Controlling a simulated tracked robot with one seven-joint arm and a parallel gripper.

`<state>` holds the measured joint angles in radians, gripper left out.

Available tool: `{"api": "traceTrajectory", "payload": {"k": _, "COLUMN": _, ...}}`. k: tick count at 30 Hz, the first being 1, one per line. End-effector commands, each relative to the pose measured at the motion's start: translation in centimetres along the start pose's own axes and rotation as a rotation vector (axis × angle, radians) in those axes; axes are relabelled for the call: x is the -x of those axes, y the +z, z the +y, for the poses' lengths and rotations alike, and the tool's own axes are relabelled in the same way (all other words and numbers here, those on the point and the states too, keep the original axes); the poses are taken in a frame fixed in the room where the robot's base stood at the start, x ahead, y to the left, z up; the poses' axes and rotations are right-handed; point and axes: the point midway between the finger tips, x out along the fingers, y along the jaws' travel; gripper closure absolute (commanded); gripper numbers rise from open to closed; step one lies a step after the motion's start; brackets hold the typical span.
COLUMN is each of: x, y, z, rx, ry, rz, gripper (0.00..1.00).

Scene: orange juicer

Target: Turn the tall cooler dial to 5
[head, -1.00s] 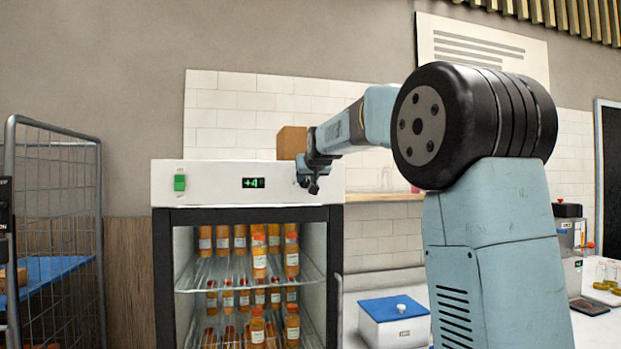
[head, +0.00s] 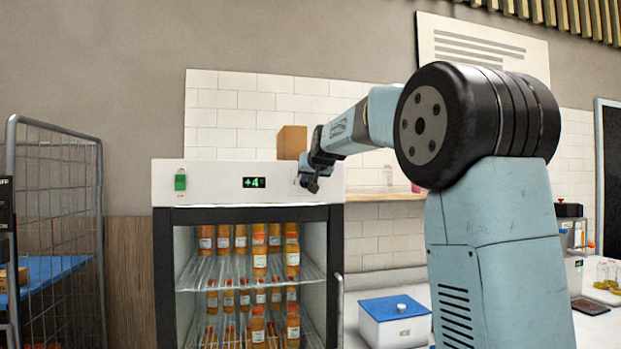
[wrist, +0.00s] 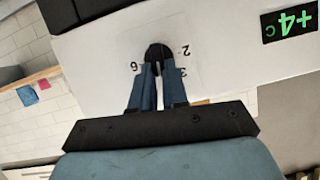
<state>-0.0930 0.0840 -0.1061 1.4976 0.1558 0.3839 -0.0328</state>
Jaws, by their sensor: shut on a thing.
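The tall cooler (head: 180,220) stands left of centre in the head view, with a white top panel. Its black dial (wrist: 157,50) shows in the wrist view on that panel, with printed numbers 2, 3 and 6 readable around it. My gripper (wrist: 157,70) is shut on the dial, one blue finger on each side. The fingers cover part of the scale, so I cannot read the setting. The green display (head: 254,183) reads +4.
A green switch (head: 180,181) sits at the panel's left. A brown box (head: 292,142) stands behind the cooler top. Orange bottles fill the shelves. A wire cage trolley (head: 55,220) is on the left, a blue-lidded white box (head: 394,320) on the right.

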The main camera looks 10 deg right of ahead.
Motion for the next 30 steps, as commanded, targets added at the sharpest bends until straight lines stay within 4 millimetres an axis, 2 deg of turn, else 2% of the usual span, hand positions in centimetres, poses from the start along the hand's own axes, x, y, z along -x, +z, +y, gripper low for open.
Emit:
{"api": "traceTrajectory", "payload": {"k": 18, "x": -0.1, "y": 0.3, "z": 1.4, "rx": -0.439, "ry": -0.177, "rz": 0.0, "gripper": 1.0}}
{"api": "traceTrajectory", "payload": {"k": 30, "x": -0.2, "y": 0.5, "z": 1.6, "rx": -0.597, "ry": -0.243, "rz": 0.0, "gripper": 1.0}}
